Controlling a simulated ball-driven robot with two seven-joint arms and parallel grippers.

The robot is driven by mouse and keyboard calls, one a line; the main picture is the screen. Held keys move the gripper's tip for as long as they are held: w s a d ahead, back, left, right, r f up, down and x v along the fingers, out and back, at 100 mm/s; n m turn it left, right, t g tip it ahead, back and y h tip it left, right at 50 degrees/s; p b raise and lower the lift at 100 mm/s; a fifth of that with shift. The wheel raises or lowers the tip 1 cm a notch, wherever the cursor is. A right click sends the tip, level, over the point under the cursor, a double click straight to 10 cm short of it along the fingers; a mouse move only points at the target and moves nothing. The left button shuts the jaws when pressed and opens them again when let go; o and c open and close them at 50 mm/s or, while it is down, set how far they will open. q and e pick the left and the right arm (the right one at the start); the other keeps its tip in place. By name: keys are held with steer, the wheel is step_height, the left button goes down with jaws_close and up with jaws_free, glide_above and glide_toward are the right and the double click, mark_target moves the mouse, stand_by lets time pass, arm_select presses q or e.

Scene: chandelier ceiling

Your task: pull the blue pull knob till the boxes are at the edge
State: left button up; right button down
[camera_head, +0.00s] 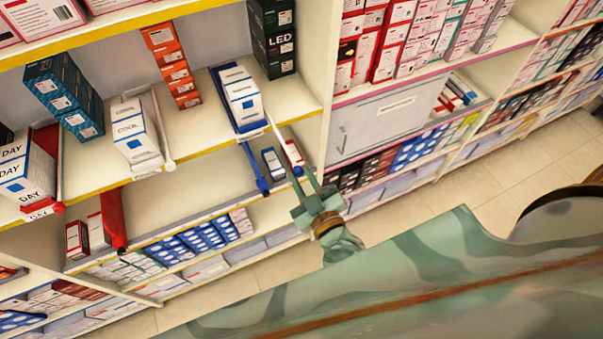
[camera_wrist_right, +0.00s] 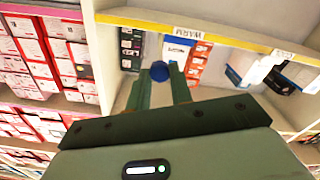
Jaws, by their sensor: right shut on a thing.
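The blue pull knob (camera_wrist_right: 160,71) sits between the fingertips of my right gripper (camera_wrist_right: 163,80) in the right wrist view. In the head view, the knob (camera_head: 297,171) is at the end of a thin white rod, out in front of the shelf, and my right gripper (camera_head: 302,178) is shut on it. The rod leads back to the blue-and-white boxes (camera_head: 241,97) in a blue tray on the upper shelf. Their front stands close behind the yellow shelf edge. A white box (camera_wrist_right: 177,50) shows behind the knob in the wrist view. My left gripper is out of view.
To the left stand white COOL boxes (camera_head: 132,133) with a white rod, and DAY boxes (camera_head: 25,170) with a red-knobbed rod. A dark LED box stack (camera_head: 273,38) is to the right. A lower shelf (camera_head: 185,205) and a blue pusher (camera_head: 256,168) lie below.

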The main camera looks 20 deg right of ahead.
steer(key=c, duration=1.2)
jaws_free()
steer(key=shift+c, duration=0.2)
steer(key=shift+s, duration=0.1)
steer(key=s+b, duration=0.3)
steer(key=s, duration=1.3)
steer(key=shift+d, duration=0.25)
